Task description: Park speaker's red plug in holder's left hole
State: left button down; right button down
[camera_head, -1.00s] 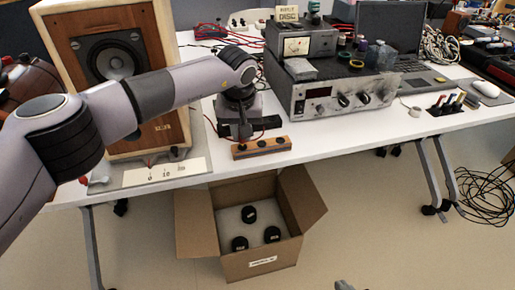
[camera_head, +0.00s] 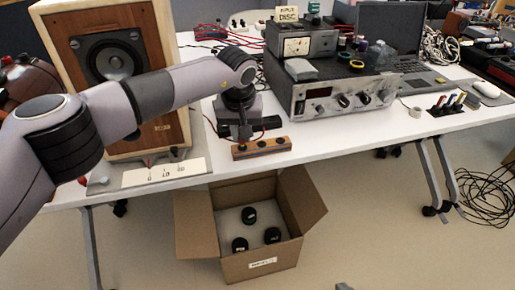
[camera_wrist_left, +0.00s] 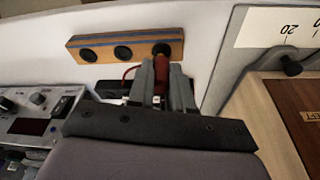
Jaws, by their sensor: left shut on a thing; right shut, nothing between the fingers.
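The holder (camera_head: 262,148), a wooden block with a blue stripe and a row of dark holes, lies at the table's front edge; it also shows in the left wrist view (camera_wrist_left: 110,49). My left gripper (camera_wrist_left: 163,78) is shut on the red plug (camera_wrist_left: 161,74). The plug's front end is at the holder's hole at the right in the left wrist view, which is the left hole in the head view. I cannot tell how deep it sits. The speaker (camera_head: 172,75) stands at the left, partly behind my left arm. My right gripper (camera_head: 343,286) barely shows at the bottom edge, shut and empty.
An amplifier (camera_head: 325,100) with a meter box (camera_head: 308,42) on top stands right of the holder. A cardboard box (camera_head: 235,205) with several black round things is on the floor below.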

pick_arm(q)
jog(key=shift+b+x, duration=0.55)
jog(key=shift+x, duration=0.25)
jog(key=c, duration=0.9)
grip_release()
jog(key=shift+s, duration=0.2)
jog(key=shift+c, duration=0.2)
jog(key=shift+w+r+p+v, duration=0.1)
jog(key=shift+w+p+v, duration=0.2)
jog(key=shift+p+v, duration=0.7)
jog(key=shift+w+r+p+v, duration=0.1)
jog(key=shift+w+p+v, duration=0.35)
jog(key=shift+v, duration=1)
jog(key=shift+w+p+v, duration=0.15)
jog(key=shift+p+v, duration=0.7)
jog(key=shift+v, duration=0.35)
